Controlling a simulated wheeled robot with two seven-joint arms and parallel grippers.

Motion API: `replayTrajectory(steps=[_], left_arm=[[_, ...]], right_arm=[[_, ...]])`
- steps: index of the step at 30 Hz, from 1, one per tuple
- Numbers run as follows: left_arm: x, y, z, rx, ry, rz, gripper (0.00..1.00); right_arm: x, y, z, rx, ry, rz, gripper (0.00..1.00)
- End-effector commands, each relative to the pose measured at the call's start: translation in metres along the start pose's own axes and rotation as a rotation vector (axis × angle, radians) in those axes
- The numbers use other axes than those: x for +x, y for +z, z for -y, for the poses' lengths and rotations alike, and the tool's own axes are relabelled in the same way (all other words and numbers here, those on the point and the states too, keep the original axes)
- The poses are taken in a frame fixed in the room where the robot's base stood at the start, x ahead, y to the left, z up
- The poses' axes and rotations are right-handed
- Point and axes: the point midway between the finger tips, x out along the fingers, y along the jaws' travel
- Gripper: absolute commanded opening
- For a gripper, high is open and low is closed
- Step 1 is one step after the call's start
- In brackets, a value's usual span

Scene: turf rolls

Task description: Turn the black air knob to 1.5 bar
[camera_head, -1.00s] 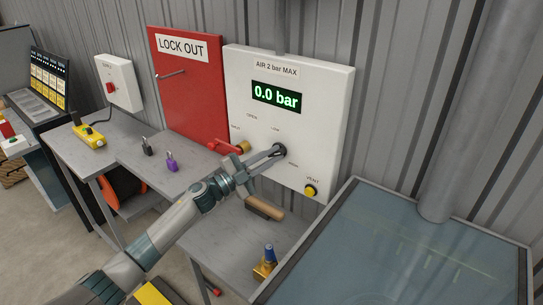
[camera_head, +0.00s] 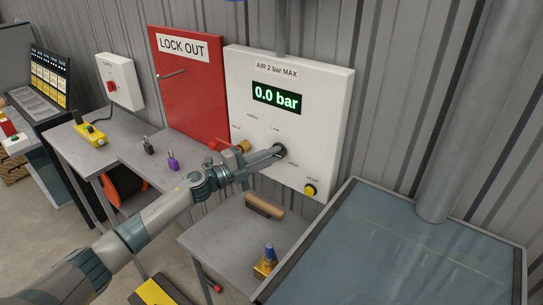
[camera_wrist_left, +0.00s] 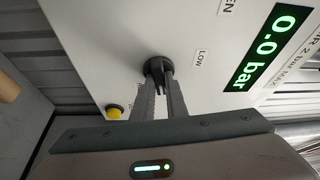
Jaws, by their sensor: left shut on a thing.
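The white air panel (camera_head: 330,110) hangs on the corrugated wall and reads "AIR 2 bar MAX". Its green display (camera_head: 277,97) shows 0.0 bar. The black air knob (camera_head: 280,150) sits below the display, near the LOW label. My left gripper (camera_head: 273,153) is shut on the knob. In the left wrist view the two fingers (camera_wrist_left: 160,92) lie on either side of the black knob (camera_wrist_left: 156,65), partly hiding it. The display also shows in the left wrist view (camera_wrist_left: 264,47). My right gripper is not in view.
A red valve handle (camera_head: 222,146) is left of the knob, close to my left arm. A yellow vent button (camera_head: 310,190) is at the panel's lower right. A wooden-handled brush (camera_head: 264,207) and a brass fitting (camera_head: 265,262) lie on the grey table (camera_head: 215,240) below.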

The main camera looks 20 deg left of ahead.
Motion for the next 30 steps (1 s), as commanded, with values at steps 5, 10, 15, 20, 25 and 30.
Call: replayTrajectory(steps=[5, 10, 15, 20, 25, 30], left_arm=[[0.000, -0.001, -0.002, -0.002, 0.002, -0.001, 0.31], [0.000, -0.001, -0.001, -0.002, 0.001, -0.001, 0.31], [-0.001, 0.000, -0.001, -0.002, 0.000, -0.001, 0.31], [-0.008, 0.001, -0.002, -0.001, 0.001, 0.001, 0.31], [-0.027, 0.001, -0.004, 0.001, 0.002, 0.000, 0.31], [-0.056, 0.001, -0.006, 0.001, 0.003, 0.001, 0.31]], right_arm=[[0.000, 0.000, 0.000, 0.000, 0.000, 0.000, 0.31], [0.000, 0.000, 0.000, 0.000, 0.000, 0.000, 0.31], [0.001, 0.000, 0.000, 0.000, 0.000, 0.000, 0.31], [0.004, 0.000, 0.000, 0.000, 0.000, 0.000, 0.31], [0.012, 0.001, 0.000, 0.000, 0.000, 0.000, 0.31], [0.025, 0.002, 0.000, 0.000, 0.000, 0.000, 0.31]])
